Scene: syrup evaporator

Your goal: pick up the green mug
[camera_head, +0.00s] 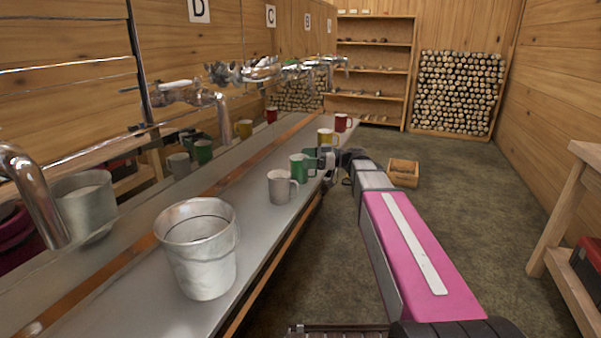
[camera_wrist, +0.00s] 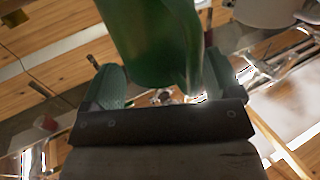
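The green mug (camera_head: 299,168) stands upright on the long metal counter, between a grey mug and a yellow mug. My gripper (camera_head: 322,160) is at the mug's right side, near the handle, with the arm reaching in from the right. In the wrist view, the green mug (camera_wrist: 155,45) fills the upper middle, with its handle toward the right finger. My gripper (camera_wrist: 163,88) shows its two green-grey fingers wide apart, one on each side of the mug's lower part in the picture. Whether the fingers touch the mug is hard to see.
The grey mug (camera_head: 282,187) stands close in front, the yellow mug (camera_head: 326,138) and red mug (camera_head: 342,122) behind. A metal bucket (camera_head: 199,250) stands nearer on the counter. Taps line the wall side. A wooden crate (camera_head: 403,173) sits on the floor, which is otherwise open here.

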